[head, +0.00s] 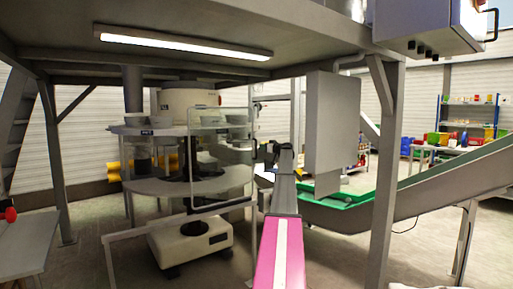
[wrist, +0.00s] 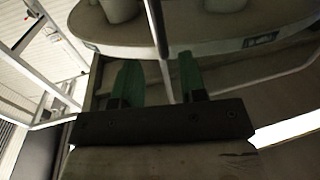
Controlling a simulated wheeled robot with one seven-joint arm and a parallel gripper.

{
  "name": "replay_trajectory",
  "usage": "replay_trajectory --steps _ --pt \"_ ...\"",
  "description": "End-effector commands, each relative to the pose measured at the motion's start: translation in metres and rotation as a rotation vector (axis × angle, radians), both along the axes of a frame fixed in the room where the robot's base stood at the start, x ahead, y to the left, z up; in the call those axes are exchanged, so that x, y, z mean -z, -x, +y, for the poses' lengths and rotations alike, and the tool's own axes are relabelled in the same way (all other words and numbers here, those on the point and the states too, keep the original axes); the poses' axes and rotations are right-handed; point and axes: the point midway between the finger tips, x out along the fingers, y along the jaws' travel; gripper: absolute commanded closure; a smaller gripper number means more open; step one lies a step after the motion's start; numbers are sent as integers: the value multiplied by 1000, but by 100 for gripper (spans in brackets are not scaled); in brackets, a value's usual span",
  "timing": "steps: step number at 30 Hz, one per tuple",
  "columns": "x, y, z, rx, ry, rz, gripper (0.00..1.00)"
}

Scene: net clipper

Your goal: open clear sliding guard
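The clear sliding guard (head: 222,170) is a see-through panel with thin pale edges. It stands in front of the right part of the round two-level machine (head: 150,186). My gripper (head: 266,153) is small and dark in the head view, close to the guard's right edge. In the wrist view my gripper (wrist: 158,60) has two green fingers spread apart, with nothing clamped. A dark upright bar (wrist: 155,25) shows between and beyond the fingertips; it may be the guard's edge or handle. I cannot tell whether the fingers touch it.
A grey post (head: 386,170) and a hanging grey box (head: 332,122) stand to the right of my arm. A green-bedded conveyor (head: 345,203) runs off right. A low rail (head: 150,231) crosses before the machine. A platform with a lamp (head: 182,42) hangs overhead.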

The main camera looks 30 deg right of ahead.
Motion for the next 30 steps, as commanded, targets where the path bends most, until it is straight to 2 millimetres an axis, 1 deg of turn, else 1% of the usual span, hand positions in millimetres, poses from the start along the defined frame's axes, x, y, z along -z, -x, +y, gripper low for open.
replay_trajectory --steps 1,6,10,15,22,23,24,26,27,30 --pt "0 -11 2 -1 0 0 61" --pt "0 -41 10 -1 -1 1 61" --pt "0 -60 15 -1 -1 1 61" --pt "1 -71 19 0 -1 1 61" --pt "1 -71 20 0 -1 1 61" --pt "1 -71 20 0 -1 1 65" --pt "1 -71 20 0 -1 1 78" --pt "1 -71 20 0 -1 1 97" --pt "1 -71 20 0 -1 1 100" --pt "1 -71 20 0 -1 1 100"
